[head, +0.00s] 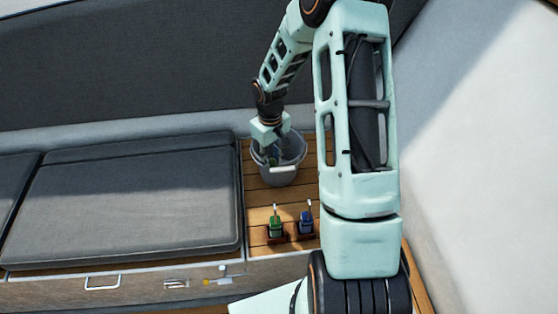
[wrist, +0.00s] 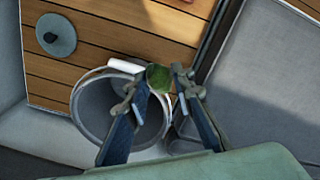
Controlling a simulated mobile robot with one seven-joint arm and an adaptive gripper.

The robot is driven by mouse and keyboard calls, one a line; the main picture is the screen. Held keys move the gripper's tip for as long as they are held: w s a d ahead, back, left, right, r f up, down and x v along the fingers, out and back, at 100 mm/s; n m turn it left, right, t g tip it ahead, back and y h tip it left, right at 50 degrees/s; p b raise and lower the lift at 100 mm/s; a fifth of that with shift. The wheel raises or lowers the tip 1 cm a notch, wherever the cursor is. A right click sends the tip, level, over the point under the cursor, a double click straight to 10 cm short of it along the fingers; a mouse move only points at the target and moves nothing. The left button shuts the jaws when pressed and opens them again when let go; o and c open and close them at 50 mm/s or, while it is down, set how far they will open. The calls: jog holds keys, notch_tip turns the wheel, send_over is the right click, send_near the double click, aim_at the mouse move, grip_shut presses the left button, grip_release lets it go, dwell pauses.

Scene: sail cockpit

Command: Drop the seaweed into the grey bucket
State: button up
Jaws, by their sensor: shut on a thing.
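The grey bucket (head: 291,176) stands on the wooden slatted surface behind my arm's elbow, with its pale handle grip at the front. In the wrist view the bucket (wrist: 84,115) shows its open mouth under my gripper (wrist: 160,78). My gripper is shut on a small dark green clump, the seaweed (wrist: 158,79), held between the fingertips. In the wrist view the seaweed overlaps the bucket's rim, beside the white handle grip. In the head view my gripper (head: 272,157) reaches down at the bucket's mouth; the seaweed is not clear there.
A green item (head: 275,227) and a blue item (head: 306,223) stand on the slats in front of the bucket. A grey cushion (head: 130,195) lies to the left. A round grey disc with a dark knob (wrist: 50,36) shows in the wrist view. A pale wall rises at the right.

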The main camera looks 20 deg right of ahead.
jog(key=w+d+n+b, duration=0.7)
jog(key=w+d+n, duration=0.15)
jog(key=w, duration=0.35)
jog(key=shift+n, duration=0.55)
jog(key=f+b, duration=0.2)
jog(key=f, duration=0.1)
jog(key=f+b, duration=0.1)
jog(key=f, duration=0.1)
jog(key=shift+w+b, duration=0.35)
jog(key=o, duration=0.9)
notch_tip(320, 180, up, 12)
